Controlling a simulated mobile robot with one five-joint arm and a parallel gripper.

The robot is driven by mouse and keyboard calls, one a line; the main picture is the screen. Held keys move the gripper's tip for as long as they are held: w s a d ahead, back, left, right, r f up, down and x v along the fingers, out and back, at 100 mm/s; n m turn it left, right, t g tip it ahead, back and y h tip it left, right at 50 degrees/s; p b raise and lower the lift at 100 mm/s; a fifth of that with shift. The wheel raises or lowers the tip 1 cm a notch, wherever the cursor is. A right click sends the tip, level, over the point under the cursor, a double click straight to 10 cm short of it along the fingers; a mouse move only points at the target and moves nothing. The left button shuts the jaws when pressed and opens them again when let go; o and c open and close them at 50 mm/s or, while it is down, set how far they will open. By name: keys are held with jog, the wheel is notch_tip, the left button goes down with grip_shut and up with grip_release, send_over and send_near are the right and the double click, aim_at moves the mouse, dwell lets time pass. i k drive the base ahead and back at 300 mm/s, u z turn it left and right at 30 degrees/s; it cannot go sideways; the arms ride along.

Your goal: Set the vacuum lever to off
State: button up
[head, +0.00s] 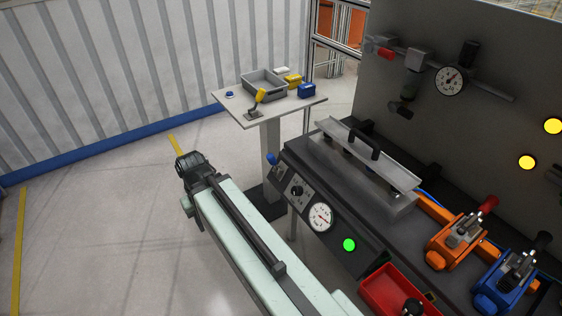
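A small lever with a blue tip (272,159) sticks out at the left end of the sloped front panel (331,236) of the dark bench. It is small in view, and I cannot read its marks or tell its setting. To its right on the panel are a black rotary knob (297,190), a round white gauge (320,217) and a lit green lamp (349,245). My pale green arm reaches up from the bottom, left of the panel. Its dark end joint is left of the blue-tipped lever and apart from it. No gripper fingers show.
A lidded metal box (365,160), orange clamp (458,240), blue clamp (508,280) and red tray (397,288) are on the bench. A red-handled valve (384,53) is on the wall panel. A small table (310,104) stands behind. Floor at left is clear.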

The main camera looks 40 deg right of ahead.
aim_at(270, 158)
jog(key=u, duration=0.1)
jog(key=i, duration=0.95)
jog(key=z, duration=0.05)
